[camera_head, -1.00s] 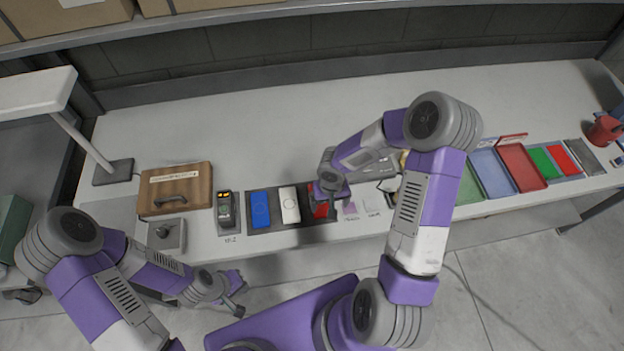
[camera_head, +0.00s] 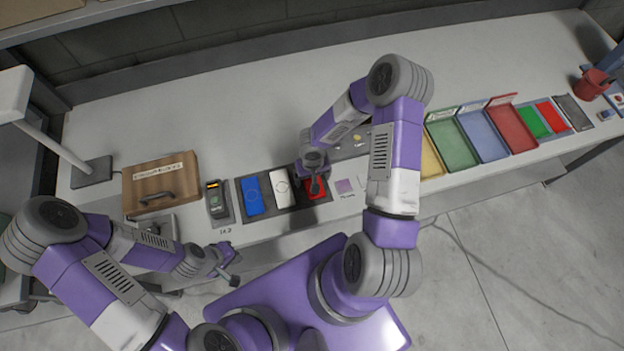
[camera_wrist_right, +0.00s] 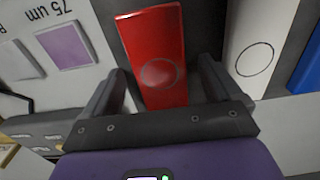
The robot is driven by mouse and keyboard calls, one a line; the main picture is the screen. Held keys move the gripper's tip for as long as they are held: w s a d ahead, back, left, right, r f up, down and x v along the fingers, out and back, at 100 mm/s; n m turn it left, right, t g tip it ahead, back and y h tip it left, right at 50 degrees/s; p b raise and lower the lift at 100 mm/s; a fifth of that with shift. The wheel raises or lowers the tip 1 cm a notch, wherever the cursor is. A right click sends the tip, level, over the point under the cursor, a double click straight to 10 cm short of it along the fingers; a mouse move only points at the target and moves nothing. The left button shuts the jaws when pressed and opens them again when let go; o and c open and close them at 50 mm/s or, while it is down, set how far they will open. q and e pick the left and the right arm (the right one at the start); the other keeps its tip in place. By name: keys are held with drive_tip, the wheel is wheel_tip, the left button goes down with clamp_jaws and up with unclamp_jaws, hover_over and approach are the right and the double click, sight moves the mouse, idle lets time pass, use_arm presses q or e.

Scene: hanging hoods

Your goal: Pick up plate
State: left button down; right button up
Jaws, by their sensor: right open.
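A red plate (camera_head: 316,189) with a round mark lies in a dark holder on the table, beside a white plate (camera_head: 282,187) and a blue plate (camera_head: 252,195). My right gripper (camera_head: 315,185) is above the red plate and hides part of it. In the right wrist view the red plate (camera_wrist_right: 155,45) shows between the two spread fingers of my right gripper (camera_wrist_right: 162,72), which is open and holds nothing. The white plate (camera_wrist_right: 252,50) is just right of the fingers there. My left gripper (camera_head: 230,266) hangs in front of the table edge, away from the plates; its jaw opening is unclear.
A black handheld device (camera_head: 215,200) and a wooden box (camera_head: 160,183) stand left of the plates. A purple square (camera_head: 345,186) lies just right. Coloured trays, including a green one (camera_head: 452,148), line the right side. The back of the table is largely clear.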

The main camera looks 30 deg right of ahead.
drive_tip(key=c, duration=1.2)
drive_tip(key=shift+c, duration=0.2)
